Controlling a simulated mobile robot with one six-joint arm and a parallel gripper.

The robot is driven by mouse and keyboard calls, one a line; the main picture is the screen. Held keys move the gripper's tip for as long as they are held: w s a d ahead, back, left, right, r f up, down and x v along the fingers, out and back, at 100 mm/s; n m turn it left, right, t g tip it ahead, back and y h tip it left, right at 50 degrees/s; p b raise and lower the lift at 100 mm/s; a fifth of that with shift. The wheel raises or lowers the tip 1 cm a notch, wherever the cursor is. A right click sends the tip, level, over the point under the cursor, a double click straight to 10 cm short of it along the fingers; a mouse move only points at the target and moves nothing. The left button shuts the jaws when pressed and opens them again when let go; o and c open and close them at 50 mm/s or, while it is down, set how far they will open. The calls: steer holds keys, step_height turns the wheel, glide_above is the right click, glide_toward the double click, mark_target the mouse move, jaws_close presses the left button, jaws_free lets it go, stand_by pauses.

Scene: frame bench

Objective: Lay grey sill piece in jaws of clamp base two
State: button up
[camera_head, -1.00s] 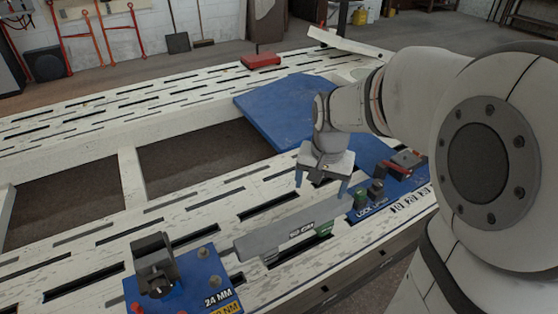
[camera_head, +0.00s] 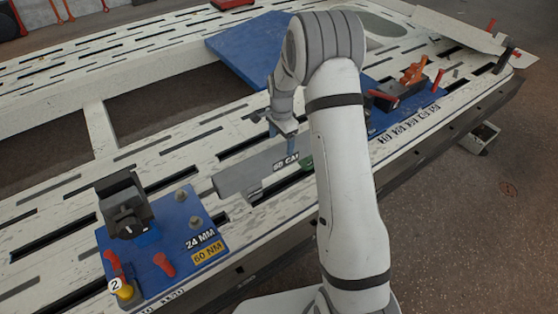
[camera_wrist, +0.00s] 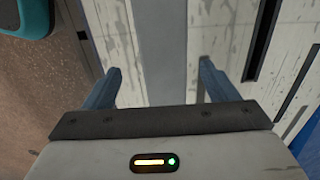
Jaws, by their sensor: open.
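The grey sill piece (camera_head: 240,178) lies along the slotted white bench, with lettering near its right end; my arm hides part of that end. In the wrist view it is a grey strip (camera_wrist: 158,35) running between my fingers. My gripper (camera_wrist: 158,78) is open, one finger to each side of the strip, with no contact visible. In the head view my gripper (camera_head: 282,135) is at the sill piece's right part.
Another blue clamp base (camera_head: 425,105) with an orange-handled clamp (camera_head: 412,72) stands right of my arm. A large blue panel (camera_head: 245,50) lies behind my gripper. The bench has wide rectangular openings (camera_head: 165,88). Bench surface between the sill piece and clamp base two is clear.

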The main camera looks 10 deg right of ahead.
mark_target(281, 150)
step_height(281, 150, down, 6)
steer(key=shift+w+f+b, duration=0.1)
steer(key=shift+w+b, duration=0.05)
steer(key=shift+b, duration=0.75)
steer(key=shift+c, duration=0.3)
jaws_close()
